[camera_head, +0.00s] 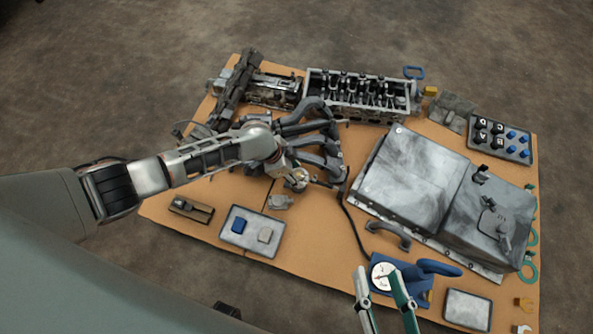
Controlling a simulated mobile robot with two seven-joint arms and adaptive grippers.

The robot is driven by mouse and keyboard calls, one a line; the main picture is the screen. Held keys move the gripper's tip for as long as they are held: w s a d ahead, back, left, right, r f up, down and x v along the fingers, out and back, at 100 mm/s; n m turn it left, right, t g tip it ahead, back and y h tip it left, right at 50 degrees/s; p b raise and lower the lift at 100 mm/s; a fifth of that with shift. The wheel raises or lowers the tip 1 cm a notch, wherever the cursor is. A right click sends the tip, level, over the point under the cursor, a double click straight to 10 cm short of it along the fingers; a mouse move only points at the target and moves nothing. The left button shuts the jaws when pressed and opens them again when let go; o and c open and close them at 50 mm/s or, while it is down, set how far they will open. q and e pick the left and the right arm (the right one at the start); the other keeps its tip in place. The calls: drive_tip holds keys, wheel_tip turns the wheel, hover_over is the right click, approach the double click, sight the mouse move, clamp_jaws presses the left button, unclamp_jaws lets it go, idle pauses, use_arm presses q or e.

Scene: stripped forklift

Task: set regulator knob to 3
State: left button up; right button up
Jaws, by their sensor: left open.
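The regulator is a blue unit (416,292) at the front right of the board. Its round white dial knob (381,277) has dark marks, too small to read. A blue paddle-shaped part (440,268) sticks out to its right. My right gripper (377,271) comes in from the bottom edge. Its two fingers are apart, one on each side of the dial in the picture; I cannot tell whether they touch it. My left gripper (299,181) is open near the middle of the board, left of the large grey case and beside the grey curved pipes.
A grey pipe manifold (318,150) and an engine head (362,92) lie behind my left gripper. A large grey case (410,180) fills the right side. A black hose runs toward the regulator. Small trays (262,218) (467,309) lie at the front. Bare board shows at front centre.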

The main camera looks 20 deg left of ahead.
use_arm(q)
drive_tip(key=c, duration=1.1)
use_arm(e)
drive_tip(key=shift+w+r, duration=0.1)
